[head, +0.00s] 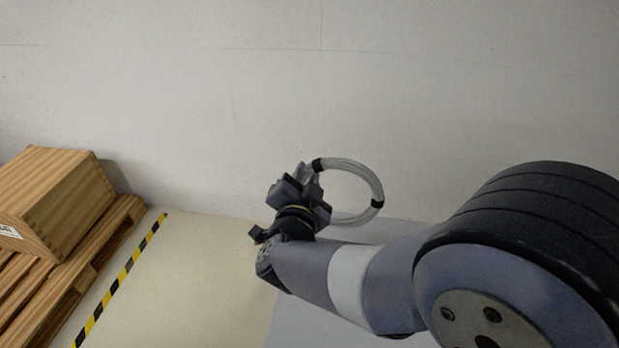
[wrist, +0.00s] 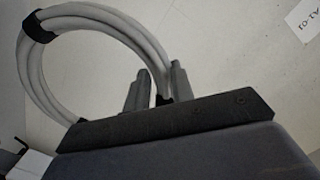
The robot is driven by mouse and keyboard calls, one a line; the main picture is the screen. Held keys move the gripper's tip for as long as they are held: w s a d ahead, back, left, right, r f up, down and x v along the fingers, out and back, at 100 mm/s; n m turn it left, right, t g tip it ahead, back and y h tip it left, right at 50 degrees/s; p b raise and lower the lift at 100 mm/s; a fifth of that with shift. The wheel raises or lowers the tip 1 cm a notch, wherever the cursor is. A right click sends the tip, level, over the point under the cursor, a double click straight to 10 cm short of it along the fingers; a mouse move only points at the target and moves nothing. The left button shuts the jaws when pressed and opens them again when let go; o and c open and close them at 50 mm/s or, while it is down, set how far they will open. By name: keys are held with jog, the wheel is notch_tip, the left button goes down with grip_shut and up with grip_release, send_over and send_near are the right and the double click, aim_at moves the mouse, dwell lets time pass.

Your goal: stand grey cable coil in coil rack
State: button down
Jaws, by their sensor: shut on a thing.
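The grey cable coil (head: 376,184) is a ring bound with black bands. My gripper (head: 300,177) is shut on one side of its ring and holds it up in front of the pale wall, with the ring reaching to the right. In the wrist view the coil (wrist: 150,42) arcs out to the left of my gripper (wrist: 158,85), whose two fingers close on it near a black band. Part of the ring's lower side is hidden behind the gripper body. No coil rack can be made out in either view.
A wooden crate (head: 60,195) sits on a wooden pallet (head: 100,245) at the left. Yellow-and-black tape (head: 122,277) runs along the floor beside it. The floor (head: 190,275) between tape and arm is clear. A white sheet with print (wrist: 305,20) shows at the wrist view's top right.

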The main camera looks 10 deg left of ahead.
jog(key=shift+d+r+h, duration=0.2)
jog(key=shift+d+h, duration=0.05)
jog(key=shift+h, duration=0.05)
notch_tip(320, 180, down, 14)
jog(key=b, duration=1.1)
dwell(0.8)
jog(key=c, duration=1.1)
grip_release()
jog(key=shift+f, duration=0.1)
jog(key=shift+c, duration=0.2)
jog(key=s, duration=1)
jog(key=shift+s+d+r+b, duration=0.2)
jog(key=shift+s+d+b, duration=0.2)
jog(key=shift+b, duration=0.05)
jog(key=shift+w, duration=0.1)
